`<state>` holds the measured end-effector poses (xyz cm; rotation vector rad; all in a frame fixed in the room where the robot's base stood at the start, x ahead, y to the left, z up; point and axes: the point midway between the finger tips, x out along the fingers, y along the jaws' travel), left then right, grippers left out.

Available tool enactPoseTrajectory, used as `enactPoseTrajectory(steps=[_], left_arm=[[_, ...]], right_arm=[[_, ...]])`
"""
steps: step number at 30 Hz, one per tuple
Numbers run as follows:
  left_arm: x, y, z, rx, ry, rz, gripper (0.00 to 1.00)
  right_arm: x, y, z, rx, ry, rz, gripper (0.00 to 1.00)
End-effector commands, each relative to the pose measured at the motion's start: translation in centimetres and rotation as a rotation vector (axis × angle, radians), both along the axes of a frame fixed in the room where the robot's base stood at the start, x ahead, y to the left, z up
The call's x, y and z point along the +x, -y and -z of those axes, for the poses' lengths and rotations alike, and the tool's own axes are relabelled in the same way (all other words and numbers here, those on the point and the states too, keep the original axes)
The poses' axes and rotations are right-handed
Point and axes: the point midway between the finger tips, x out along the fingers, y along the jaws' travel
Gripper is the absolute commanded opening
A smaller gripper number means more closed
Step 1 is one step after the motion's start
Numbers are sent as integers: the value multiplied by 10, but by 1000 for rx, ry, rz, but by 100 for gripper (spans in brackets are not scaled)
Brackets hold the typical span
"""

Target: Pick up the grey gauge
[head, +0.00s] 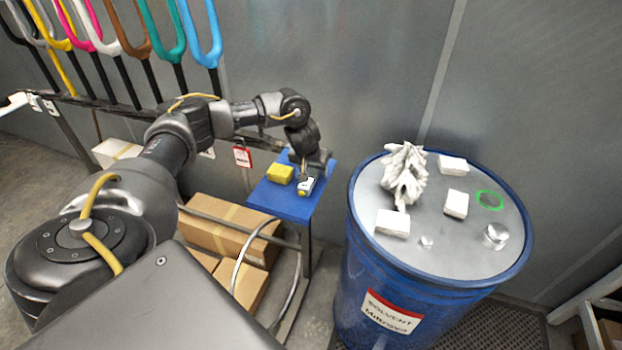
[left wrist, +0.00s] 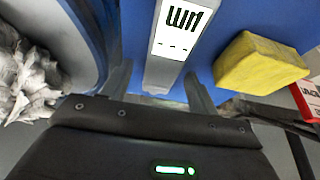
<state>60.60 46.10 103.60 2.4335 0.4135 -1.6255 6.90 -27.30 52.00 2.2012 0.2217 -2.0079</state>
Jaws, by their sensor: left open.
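The grey gauge (left wrist: 158,73) lies on the blue shelf (head: 283,204), with a white display face bearing black marks turned to the left wrist camera. In the head view the gauge (head: 306,186) is small and partly covered by my left gripper (head: 314,167). In the left wrist view my left gripper (left wrist: 160,80) is open, with one finger on each side of the gauge's near end. I cannot tell whether either finger touches it. My right gripper is not in view.
A yellow block (head: 280,174) sits on the shelf beside the gauge. A blue solvent drum (head: 365,262) with a crumpled white rag (head: 404,175) and white blocks on top stands to the right. Cardboard boxes (head: 215,225) lie below. A red-white tag (head: 242,156) hangs behind.

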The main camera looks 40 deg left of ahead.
Motion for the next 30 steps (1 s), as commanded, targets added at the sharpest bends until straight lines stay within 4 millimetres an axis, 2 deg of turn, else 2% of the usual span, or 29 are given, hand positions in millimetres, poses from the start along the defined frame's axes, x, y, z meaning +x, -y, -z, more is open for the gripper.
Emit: enactPoseTrajectory(steps=[23,30], left_arm=[[0,0,5,0,-1,0,60],[0,0,5,0,0,0,29]], right_arm=[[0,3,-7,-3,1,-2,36],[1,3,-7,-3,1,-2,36]])
